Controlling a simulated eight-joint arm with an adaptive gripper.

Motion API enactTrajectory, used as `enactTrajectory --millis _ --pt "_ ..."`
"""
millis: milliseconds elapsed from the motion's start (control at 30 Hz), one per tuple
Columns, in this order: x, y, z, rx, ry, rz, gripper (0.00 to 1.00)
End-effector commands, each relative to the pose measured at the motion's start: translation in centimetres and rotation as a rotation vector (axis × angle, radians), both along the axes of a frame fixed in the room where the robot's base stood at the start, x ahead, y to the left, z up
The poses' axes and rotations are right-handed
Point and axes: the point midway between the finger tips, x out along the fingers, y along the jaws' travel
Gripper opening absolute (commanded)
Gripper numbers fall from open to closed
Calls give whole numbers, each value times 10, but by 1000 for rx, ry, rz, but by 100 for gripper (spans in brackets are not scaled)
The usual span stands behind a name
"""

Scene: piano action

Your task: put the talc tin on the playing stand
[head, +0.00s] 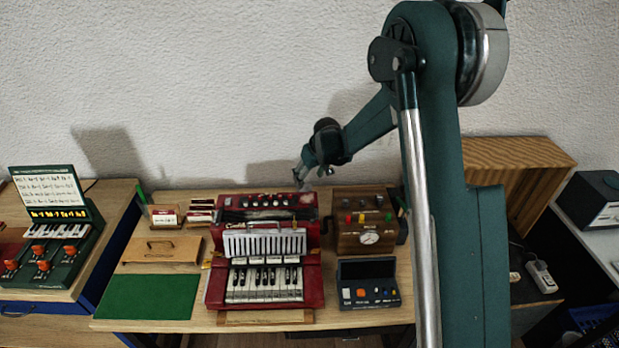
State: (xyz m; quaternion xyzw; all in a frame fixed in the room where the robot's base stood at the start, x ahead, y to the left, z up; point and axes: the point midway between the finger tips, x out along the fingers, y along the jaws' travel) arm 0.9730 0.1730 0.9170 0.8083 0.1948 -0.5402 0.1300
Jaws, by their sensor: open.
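My gripper (303,182) is small in the head view, pointing down just above the back of the red piano-action model (314,272). It is open, and I see nothing held between its fingers. The red model has a white-and-black keyboard and a row of pale upright parts, with small items along its top. I cannot pick out the talc tin for certain; it may be hidden or too small to tell. I cannot tell which piece is the playing stand.
A wooden box with a dial (369,238) and a dark button case (367,293) stand right of the model. A green mat (148,297), wooden board (160,250) and card holder (164,217) lie left. A green keyboard console (52,235) stands far left. The mat is clear.

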Motion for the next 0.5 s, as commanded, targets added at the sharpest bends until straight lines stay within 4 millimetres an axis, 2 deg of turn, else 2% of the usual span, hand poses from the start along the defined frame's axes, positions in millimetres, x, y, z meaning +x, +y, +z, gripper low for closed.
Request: enactTrajectory --millis 500 --pt "-1 -1 3 0 -1 -2 56"
